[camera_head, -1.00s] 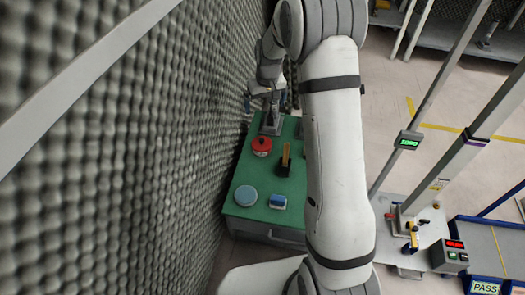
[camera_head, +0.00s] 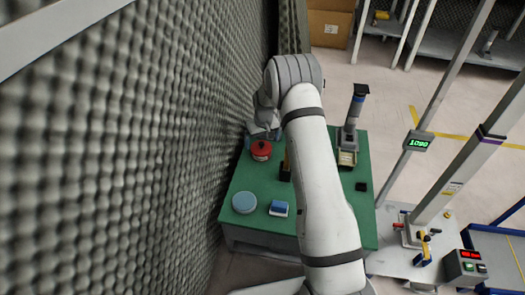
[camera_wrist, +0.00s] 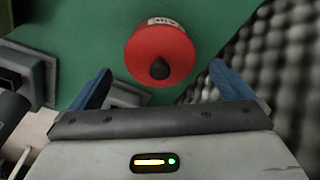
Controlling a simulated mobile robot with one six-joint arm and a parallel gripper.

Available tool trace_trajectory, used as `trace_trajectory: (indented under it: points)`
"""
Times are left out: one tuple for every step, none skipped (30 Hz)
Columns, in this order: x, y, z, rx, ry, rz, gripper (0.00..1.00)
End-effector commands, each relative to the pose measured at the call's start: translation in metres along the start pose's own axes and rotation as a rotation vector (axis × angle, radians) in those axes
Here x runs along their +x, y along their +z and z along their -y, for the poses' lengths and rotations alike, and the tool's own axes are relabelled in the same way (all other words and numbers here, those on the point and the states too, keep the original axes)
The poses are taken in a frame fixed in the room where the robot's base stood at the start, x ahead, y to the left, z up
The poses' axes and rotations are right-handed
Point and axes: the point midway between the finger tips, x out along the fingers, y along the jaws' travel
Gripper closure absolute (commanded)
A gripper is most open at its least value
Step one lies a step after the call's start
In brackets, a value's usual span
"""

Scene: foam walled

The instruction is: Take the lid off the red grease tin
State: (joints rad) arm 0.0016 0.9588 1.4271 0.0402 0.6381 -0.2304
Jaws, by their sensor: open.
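The red grease tin (camera_head: 261,150) stands on the green bench top (camera_head: 255,180), close to the foam wall. In the wrist view the tin (camera_wrist: 150,50) shows from above, with a red lid, a small black knob (camera_wrist: 160,69) and a pale label at its edge. The lid is on the tin. My gripper (camera_wrist: 161,67) is open and empty, its blue fingers apart on either side of the knob in the picture. I cannot tell how high the fingers are above the lid. In the head view my gripper (camera_head: 263,134) is just behind the tin, partly hidden by my arm.
The grey foam wall (camera_head: 130,150) runs close along the left. On the bench are a light blue round tin (camera_head: 244,202), a blue-and-white block (camera_head: 279,208), a dark holder with a yellow handle (camera_head: 286,171), a grey stand (camera_head: 350,140) and a small black block (camera_head: 361,187).

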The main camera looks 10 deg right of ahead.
Motion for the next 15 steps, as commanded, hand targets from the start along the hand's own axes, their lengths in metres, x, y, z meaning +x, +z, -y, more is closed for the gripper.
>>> trace_trajectory:
  points:
    - [0.013,0.001,0.0,0.0,0.0,0.001,0.0]
    - [0.017,0.001,0.0,0.0,0.0,0.001,0.0]
    - [0.021,0.0,0.0,0.0,0.0,0.0,0.0]
    - [0.023,0.0,0.0,0.0,0.0,-0.001,0.0]
    - [0.024,0.0,0.0,0.0,0.0,-0.001,0.0]
    - [0.024,0.0,0.0,0.0,0.0,-0.002,0.0]
    - [0.023,0.0,0.0,0.0,0.0,-0.002,0.0]
    - [0.023,0.0,0.0,0.0,0.0,-0.002,0.0]
    - [0.023,0.0,0.0,0.0,0.0,-0.002,0.0]
    - [0.023,0.0,0.0,0.0,0.0,-0.002,0.0]
    - [0.023,0.0,0.0,0.0,0.0,-0.001,0.0]
    - [0.023,0.0,-0.001,0.0,0.0,-0.001,0.03]
    - [0.023,0.0,-0.001,0.0,0.0,-0.001,0.06]
    - [0.023,0.0,-0.001,0.001,0.0,-0.001,0.08]
    - [0.023,0.0,-0.001,0.001,0.0,-0.001,0.11]
